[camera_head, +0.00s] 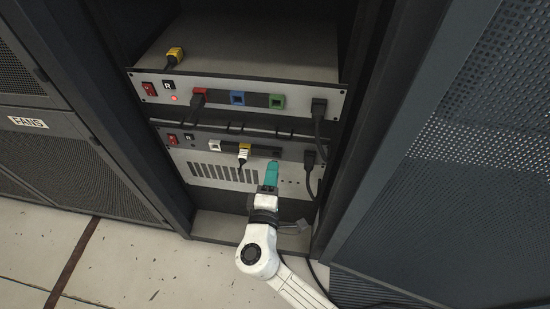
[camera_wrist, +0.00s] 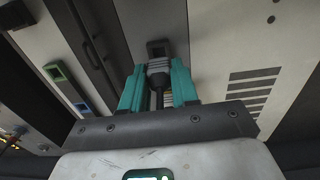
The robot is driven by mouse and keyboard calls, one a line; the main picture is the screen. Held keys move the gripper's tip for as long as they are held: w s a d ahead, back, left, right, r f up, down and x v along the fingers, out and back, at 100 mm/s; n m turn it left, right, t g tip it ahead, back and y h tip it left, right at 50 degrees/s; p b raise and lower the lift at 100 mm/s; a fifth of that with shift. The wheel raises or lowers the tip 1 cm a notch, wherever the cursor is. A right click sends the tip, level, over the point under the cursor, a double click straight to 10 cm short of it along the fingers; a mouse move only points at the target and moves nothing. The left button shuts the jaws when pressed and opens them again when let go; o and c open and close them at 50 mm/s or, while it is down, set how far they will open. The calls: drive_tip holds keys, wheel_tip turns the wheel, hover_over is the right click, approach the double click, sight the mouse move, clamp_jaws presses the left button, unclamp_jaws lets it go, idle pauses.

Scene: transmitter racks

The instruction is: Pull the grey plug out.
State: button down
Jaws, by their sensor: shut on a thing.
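The grey plug (camera_wrist: 157,67) sits between my teal fingertips in the wrist view, with a dark cable running back from it toward my palm. A dark square socket opening (camera_wrist: 157,47) shows just beyond it; I cannot tell how far the plug sits in it. My gripper (camera_wrist: 158,85) is shut on the plug. There my fingers hide the grey plug.
The upper unit (camera_head: 220,89) holds a red plug (camera_head: 198,97), blue (camera_head: 237,98) and green (camera_head: 277,101) sockets, and a black power plug (camera_head: 318,107). Another black plug (camera_head: 309,158) and its cable hang close right of my gripper. A yellow plug (camera_head: 174,56) lies on top.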

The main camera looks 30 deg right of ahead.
drive_tip(key=shift+v, duration=1.3)
